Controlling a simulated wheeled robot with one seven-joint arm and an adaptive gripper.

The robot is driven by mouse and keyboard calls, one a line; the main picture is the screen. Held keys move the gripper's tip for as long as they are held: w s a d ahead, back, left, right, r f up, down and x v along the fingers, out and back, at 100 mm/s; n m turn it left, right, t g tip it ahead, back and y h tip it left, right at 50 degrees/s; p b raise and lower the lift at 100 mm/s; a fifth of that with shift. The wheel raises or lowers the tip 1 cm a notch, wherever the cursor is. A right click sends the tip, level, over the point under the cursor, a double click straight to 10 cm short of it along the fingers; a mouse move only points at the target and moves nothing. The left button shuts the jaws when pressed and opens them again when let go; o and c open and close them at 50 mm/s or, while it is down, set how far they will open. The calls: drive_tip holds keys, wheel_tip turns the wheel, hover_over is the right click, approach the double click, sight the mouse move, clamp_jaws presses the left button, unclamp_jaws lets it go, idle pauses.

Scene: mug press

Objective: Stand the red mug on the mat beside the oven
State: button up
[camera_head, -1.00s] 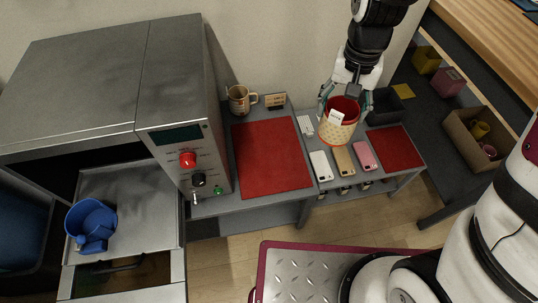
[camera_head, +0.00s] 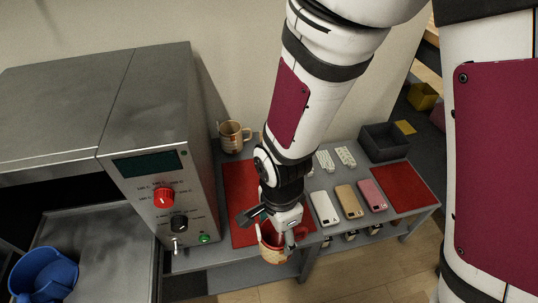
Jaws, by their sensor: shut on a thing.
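The red mug (camera_head: 272,251), red inside with a patterned orange-cream outer wall, is in my gripper (camera_head: 281,232). The gripper is shut on it and partly hides it. The mug hangs near the front right corner of the red mat (camera_head: 237,180) beside the oven. I cannot tell whether it touches the table. The oven (camera_head: 160,150), grey with a red knob, stands left of the mat. My arm hides the mat's right part.
A tan mug (camera_head: 234,136) stands behind the mat. Several phones, including a white one (camera_head: 325,208), lie right of my gripper. Farther right are a dark bin (camera_head: 385,142) and a second red mat (camera_head: 405,187).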

drive_tip(key=shift+w+a+f+b, duration=0.5)
drive_tip(key=shift+w+f+b, duration=0.35)
drive_tip(key=shift+w, duration=1.6)
drive_tip(key=shift+w+a+f+b, duration=0.45)
drive_tip(key=shift+w+f+b, duration=0.4)
drive_tip(key=shift+w, duration=1.55)
drive_tip(key=shift+w+a+f+b, duration=0.5)
drive_tip(key=shift+w+f+b, duration=0.35)
drive_tip(key=shift+w, duration=1.6)
drive_tip(key=shift+r, duration=0.1)
drive_tip(key=o, duration=1.9)
wheel_tip(320, 180, up, 12)
drive_tip(key=p, duration=0.4)
